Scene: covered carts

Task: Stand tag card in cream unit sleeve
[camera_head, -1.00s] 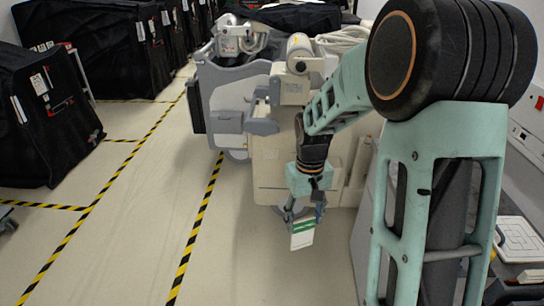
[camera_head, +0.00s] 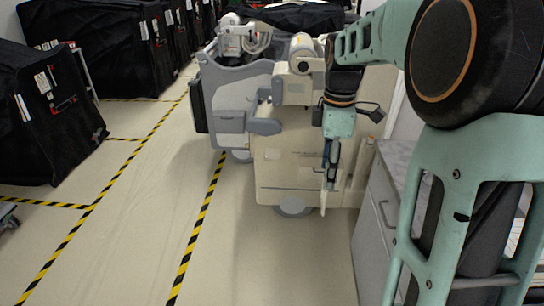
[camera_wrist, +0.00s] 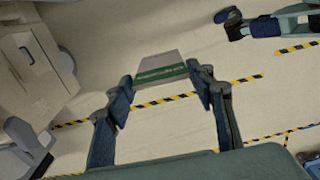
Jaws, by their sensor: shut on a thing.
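My gripper (camera_head: 331,172) is shut on the tag card and points down in front of the cream unit (camera_head: 280,170). The tag card (camera_head: 323,202) shows nearly edge-on in the head view, as a thin pale strip below the fingers. In the wrist view the card (camera_wrist: 160,66), pale with a green band, sits between the two blue-padded fingertips (camera_wrist: 162,92). The cream unit also shows at the upper left of the wrist view (camera_wrist: 35,70). I cannot clearly make out the sleeve; the arm and gripper cover part of the unit's right side.
A grey cabinet (camera_head: 378,225) stands close on the right. A grey-white machine (camera_head: 228,95) stands behind the cream unit to the left. Black covered carts (camera_head: 50,115) line the left. The floor (camera_head: 130,230) between, marked with yellow-black tape (camera_head: 195,235), is clear.

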